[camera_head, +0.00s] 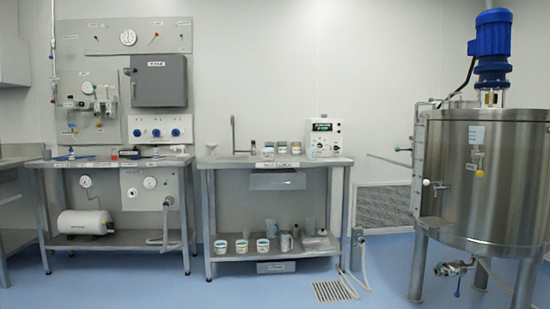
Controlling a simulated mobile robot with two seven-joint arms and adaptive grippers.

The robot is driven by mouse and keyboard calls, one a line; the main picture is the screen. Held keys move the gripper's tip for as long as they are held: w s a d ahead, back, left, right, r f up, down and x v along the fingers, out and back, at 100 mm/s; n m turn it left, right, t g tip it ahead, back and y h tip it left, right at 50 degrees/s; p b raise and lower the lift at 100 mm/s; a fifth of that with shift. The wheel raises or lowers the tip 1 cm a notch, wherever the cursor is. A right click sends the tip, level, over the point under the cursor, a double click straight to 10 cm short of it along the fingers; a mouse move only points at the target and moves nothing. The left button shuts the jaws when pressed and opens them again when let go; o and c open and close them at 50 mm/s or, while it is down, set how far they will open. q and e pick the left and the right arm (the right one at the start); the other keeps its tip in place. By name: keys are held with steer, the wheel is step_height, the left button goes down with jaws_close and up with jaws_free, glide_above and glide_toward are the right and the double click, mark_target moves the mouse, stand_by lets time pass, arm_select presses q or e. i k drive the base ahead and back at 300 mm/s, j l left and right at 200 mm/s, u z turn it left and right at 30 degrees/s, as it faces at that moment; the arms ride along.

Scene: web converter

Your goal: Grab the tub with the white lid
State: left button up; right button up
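Several small tubs are in view, all far off. Three labelled tubs stand in a row on the middle bench top: a left one (268,150), a middle one (282,148) and a right one (296,148). Three white tubs stand on the shelf below: a left one (220,247), a middle one (241,246) and a right one (262,247). The lids are too small to tell surely which tub has the white one. Neither of my grippers is in view.
The tubs' steel bench (215,160) also bears a white instrument box (322,138); jugs (286,242) stand on its lower shelf. A panel bench (108,162) is at left, a large steel tank (490,185) at right. A hose (363,265) and floor grate (331,291) lie before the bench.

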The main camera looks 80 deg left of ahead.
mark_target(267, 154)
steer(key=u, duration=2.65)
steer(key=i+z, duration=0.15)
steer(key=i, duration=3.65)
